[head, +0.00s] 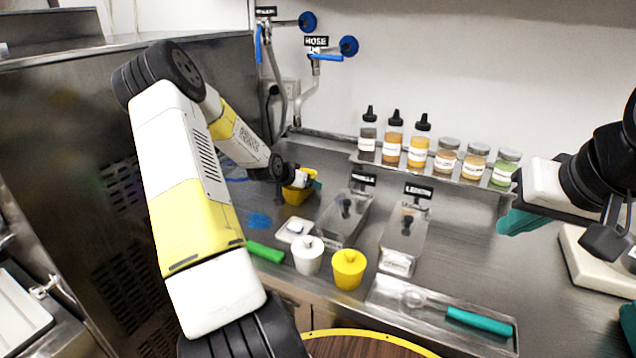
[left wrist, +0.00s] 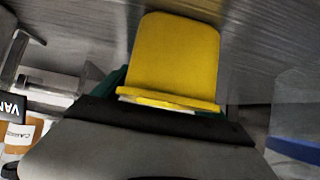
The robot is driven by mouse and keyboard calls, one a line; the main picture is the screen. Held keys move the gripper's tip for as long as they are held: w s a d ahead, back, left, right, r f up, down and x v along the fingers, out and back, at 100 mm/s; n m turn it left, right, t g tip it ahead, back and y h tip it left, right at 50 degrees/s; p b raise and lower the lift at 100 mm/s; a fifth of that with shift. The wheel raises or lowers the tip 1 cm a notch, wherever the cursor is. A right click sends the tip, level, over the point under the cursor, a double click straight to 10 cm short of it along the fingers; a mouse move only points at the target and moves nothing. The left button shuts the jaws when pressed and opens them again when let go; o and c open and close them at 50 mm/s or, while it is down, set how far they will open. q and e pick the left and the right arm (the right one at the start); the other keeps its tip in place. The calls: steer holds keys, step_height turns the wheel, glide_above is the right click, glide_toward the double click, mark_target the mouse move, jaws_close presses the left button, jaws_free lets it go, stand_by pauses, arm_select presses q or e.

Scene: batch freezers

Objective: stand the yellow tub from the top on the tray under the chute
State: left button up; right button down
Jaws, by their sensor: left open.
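A yellow tub (head: 297,194) stands on the steel counter near the back, below the hose taps. My left gripper (head: 312,184) is at this tub, and its jaws are open. In the left wrist view the yellow tub (left wrist: 176,58) fills the middle, very close to the gripper, with a teal finger partly hidden behind it. I cannot tell whether the fingers touch it. A second yellow tub (head: 348,270), with a knob on top, stands nearer the front. My right gripper (head: 515,218) is at the right, clear of the counter; its jaw opening is unclear. I cannot make out the chute.
A white knobbed tub (head: 308,255) stands beside the front yellow tub. Steel pans (head: 404,240) stand in the middle. A shallow tray (head: 390,300) holds a teal-handled scoop (head: 480,321). Bottles (head: 419,142) and jars line the back shelf. A green-handled tool (head: 265,252) lies near the front edge.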

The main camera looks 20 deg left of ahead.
arm_select(q)
steer(key=c, duration=1.4)
steer(key=shift+c, duration=0.2)
steer(key=shift+r, duration=0.15)
